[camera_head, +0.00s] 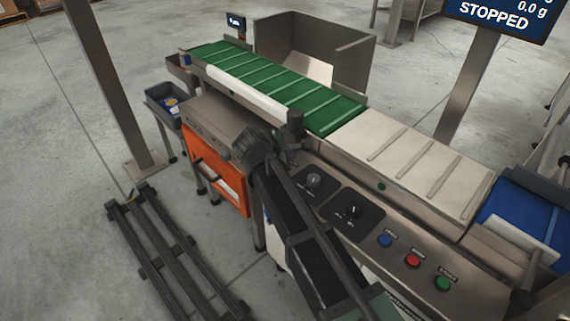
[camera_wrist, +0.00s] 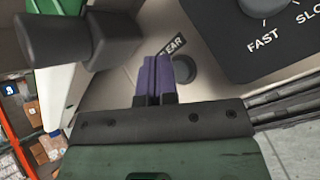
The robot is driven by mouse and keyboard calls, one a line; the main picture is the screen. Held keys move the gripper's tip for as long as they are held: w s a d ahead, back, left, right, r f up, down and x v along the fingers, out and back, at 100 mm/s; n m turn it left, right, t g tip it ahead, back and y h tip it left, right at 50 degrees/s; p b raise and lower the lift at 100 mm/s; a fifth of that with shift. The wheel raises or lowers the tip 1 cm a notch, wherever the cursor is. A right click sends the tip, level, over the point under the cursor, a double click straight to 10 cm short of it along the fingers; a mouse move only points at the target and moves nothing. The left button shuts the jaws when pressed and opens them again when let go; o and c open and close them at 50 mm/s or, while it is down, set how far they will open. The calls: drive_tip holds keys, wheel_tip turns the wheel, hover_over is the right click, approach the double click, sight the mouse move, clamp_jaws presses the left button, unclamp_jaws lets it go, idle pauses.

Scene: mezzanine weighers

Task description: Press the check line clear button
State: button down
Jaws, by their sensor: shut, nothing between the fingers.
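In the wrist view, a dark grey round button (camera_wrist: 184,69) sits on the metal panel beside a black label (camera_wrist: 171,50) whose visible letters read "EAR". My gripper (camera_wrist: 158,66) has its two purple fingers together, with nothing between them. The fingertips are just left of the button and overlap the label in the picture. I cannot tell whether they touch the panel or the button's edge. In the head view my arm covers this part of the panel, and the fingertips and this button are hidden there.
A dark post (camera_head: 295,127) stands close to my wrist. Two black dial plates (camera_head: 357,213) and blue (camera_head: 385,240), red (camera_head: 413,260) and green (camera_head: 443,283) buttons run along the panel. Behind are green (camera_head: 215,55) and white (camera_head: 400,150) belts. A screen (camera_head: 500,14) reads "STOPPED".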

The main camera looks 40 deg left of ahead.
drive_tip(key=shift+r+p, duration=2.45)
drive_tip(key=shift+r, duration=0.15)
drive_tip(key=shift+f, duration=0.1)
drive_tip(key=shift+a, duration=0.1)
